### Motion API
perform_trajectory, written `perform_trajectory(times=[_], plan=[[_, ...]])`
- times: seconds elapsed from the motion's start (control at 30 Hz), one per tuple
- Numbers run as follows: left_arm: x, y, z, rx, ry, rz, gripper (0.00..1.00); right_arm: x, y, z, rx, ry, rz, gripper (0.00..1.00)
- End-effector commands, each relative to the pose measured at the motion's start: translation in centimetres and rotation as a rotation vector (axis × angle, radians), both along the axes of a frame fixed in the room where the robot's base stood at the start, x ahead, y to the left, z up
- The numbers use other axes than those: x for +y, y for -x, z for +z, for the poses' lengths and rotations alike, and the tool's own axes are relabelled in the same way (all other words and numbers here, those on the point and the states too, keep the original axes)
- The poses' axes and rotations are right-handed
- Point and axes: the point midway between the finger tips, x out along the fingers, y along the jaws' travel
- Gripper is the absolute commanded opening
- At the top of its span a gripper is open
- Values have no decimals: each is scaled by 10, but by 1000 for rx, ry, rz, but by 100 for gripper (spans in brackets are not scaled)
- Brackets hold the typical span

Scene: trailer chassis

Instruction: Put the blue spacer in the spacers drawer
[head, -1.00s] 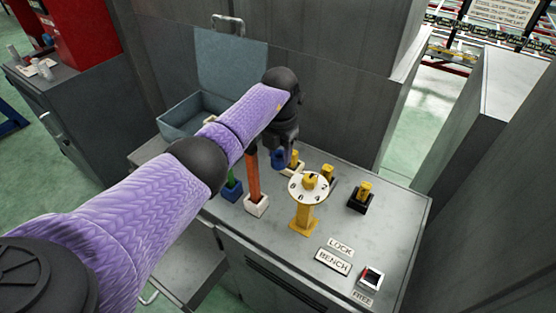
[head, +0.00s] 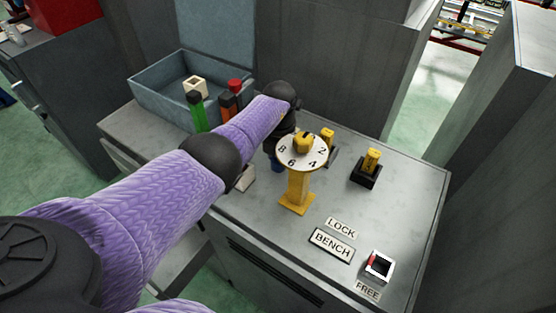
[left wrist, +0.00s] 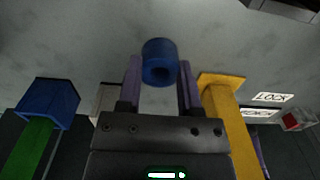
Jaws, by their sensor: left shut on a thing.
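The blue spacer (left wrist: 160,50) is a short cylinder with a hole through it. It sits between the fingers of my left gripper (left wrist: 160,66) in the left wrist view, and the gripper is shut on it. In the head view a bit of the spacer (head: 277,166) shows below my left gripper (head: 279,150), left of the yellow dial post. Most of the gripper is hidden behind my wrist there. A grey drawer-like surface (head: 172,262) shows at the bench front, largely hidden by my arm; no spacers label is readable. My right gripper is not in view.
A yellow post with a white numbered dial (head: 289,153) stands close right of the gripper. Green (head: 198,112) and orange (head: 226,108) upright handles stand left. An open blue-grey box (head: 152,98) is behind them. A yellow-topped black block (head: 370,165) stands right.

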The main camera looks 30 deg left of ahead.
Motion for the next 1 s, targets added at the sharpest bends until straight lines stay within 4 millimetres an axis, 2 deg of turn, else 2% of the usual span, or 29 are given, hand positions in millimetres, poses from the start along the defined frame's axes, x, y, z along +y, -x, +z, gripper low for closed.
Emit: perform_trajectory(times=[0.03, 0.37, 0.4, 0.53, 0.8, 0.87, 1.0], plan=[[0, 0, -5, 0, 0, 0, 0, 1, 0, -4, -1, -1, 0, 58], [0, 0, -6, -1, -1, -1, 0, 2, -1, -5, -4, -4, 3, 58], [0, 0, -6, -1, 0, -1, 52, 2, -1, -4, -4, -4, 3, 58], [0, 0, -5, -1, 0, -1, 79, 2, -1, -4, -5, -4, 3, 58], [0, 0, -1, -1, 0, -1, 80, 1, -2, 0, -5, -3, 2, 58], [0, -1, 9, -4, -2, -1, 80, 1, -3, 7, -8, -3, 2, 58], [1, -1, 51, -6, -4, -3, 80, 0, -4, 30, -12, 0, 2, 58]])
